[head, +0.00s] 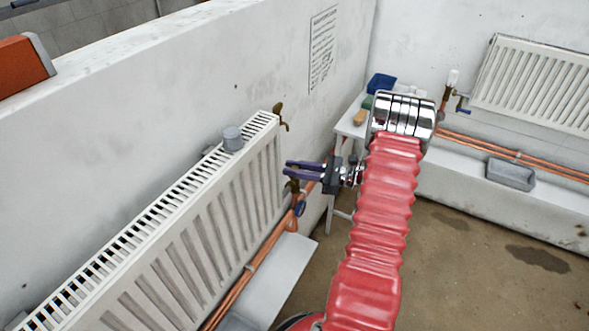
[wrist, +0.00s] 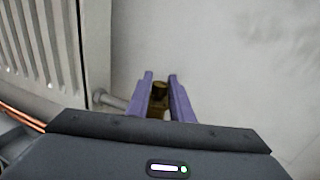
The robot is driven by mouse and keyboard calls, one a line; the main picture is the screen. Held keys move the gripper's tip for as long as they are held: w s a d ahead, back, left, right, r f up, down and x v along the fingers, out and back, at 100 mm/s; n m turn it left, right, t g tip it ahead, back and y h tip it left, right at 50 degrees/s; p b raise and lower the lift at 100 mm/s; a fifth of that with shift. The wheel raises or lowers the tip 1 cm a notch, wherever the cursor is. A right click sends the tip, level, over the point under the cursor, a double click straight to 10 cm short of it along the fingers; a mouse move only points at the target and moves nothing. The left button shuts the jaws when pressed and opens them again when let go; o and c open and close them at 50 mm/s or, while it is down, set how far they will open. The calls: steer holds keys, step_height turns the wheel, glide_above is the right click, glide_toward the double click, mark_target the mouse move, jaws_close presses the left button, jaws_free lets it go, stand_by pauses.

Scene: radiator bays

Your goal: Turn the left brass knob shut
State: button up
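A brass knob (wrist: 159,89) shows in the wrist view between the two purple fingers of my gripper (wrist: 160,80). In the head view, brass (head: 291,186) shows at the lower right end of the left radiator (head: 195,225), just below my gripper (head: 287,169), which partly hides it. The fingers are apart, one on each side of the knob in the wrist view. I cannot tell whether either finger touches it. A pipe stub (wrist: 112,101) runs from the radiator towards the knob.
A brass tap (head: 280,117) sits at the radiator's top corner, above my gripper. A blue part (head: 299,208) and copper pipes (head: 252,262) lie below. A grey cup (head: 232,138) stands on the radiator. A white table (head: 349,127) and another radiator (head: 535,85) are farther back.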

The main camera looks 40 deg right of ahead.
jaws_close()
steer(key=shift+m+t+h, duration=0.4)
steer(key=shift+m+h, duration=0.1)
steer(key=shift+h, duration=0.1)
steer(key=m+t+h, duration=0.1)
steer(key=m+h, duration=0.1)
steer(key=h, duration=0.1)
steer(key=m+t+h, duration=0.1)
steer(key=m+h, duration=0.1)
steer(key=h, duration=0.1)
steer(key=shift+t, duration=0.3)
steer(key=shift+m+h, duration=1.4)
steer(key=shift+h, duration=0.75)
steer(key=shift+m+h, duration=1.4)
steer(key=shift+h, duration=0.75)
steer(key=shift+m+g+h, duration=0.3)
steer(key=shift+g+h, duration=0.1)
steer(key=shift+o, duration=2.2)
jaws_free()
